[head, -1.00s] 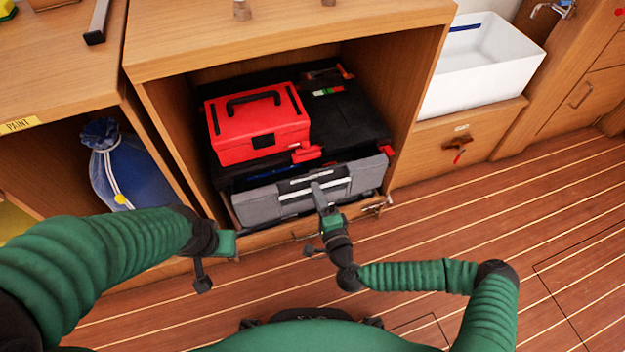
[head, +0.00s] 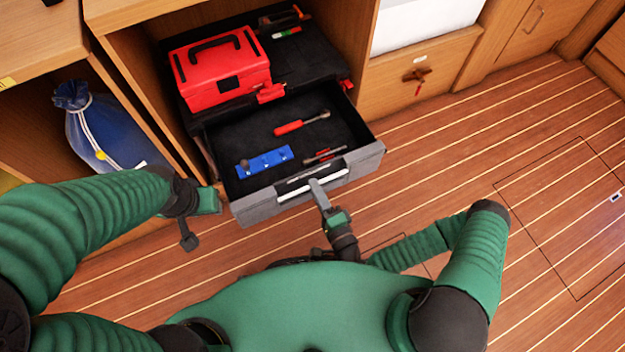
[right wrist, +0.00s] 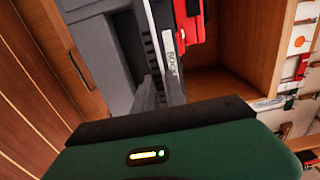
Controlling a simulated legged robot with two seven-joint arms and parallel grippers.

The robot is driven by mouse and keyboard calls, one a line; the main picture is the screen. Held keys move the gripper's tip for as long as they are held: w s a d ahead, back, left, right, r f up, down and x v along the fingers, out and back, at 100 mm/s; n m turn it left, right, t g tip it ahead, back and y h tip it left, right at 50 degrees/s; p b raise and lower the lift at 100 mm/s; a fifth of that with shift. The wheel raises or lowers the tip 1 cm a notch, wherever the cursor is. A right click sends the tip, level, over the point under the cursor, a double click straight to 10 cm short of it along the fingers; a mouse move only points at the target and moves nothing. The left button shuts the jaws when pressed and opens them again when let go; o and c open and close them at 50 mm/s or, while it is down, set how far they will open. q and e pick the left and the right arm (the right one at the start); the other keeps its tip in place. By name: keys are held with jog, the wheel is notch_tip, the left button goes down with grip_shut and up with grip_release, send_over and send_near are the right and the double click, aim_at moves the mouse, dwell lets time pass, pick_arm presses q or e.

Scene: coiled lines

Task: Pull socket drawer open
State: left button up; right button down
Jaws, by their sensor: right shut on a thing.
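The socket drawer (head: 222,170) stands out of the black tool chest (head: 335,92) with its dark inside showing. Its grey front (head: 362,163) has a pale handle bar (head: 296,193). My right gripper (head: 317,187) is shut on this handle. The right wrist view shows the grey front (right wrist: 95,45) and the gripper's fingers (right wrist: 155,92) at the labelled handle strip. Inside the drawer lie a blue socket rail (head: 265,161), a red-handled tool (head: 290,128) and a smaller red tool (head: 322,156). My left gripper (head: 205,215) hangs left of the drawer, apart from it; its jaw state is unclear.
A red toolbox (head: 222,72) sits on the chest inside the wooden cabinet. A blue bag (head: 105,130) lies in the left compartment. A closed wooden drawer (head: 392,95) is to the right under a white basin (head: 420,22). The plank floor (head: 480,150) on the right is clear.

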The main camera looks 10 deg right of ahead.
jog(key=shift+s+f, duration=0.2)
jog(key=shift+s, duration=0.1)
jog(key=c, duration=1.4)
grip_release()
jog(key=shift+w, duration=0.1)
jog(key=shift+o, duration=0.2)
jog(key=shift+r, duration=0.1)
jog(key=p+v, duration=0.4)
jog(key=v, duration=1.3)
jog(key=shift+p, duration=0.4)
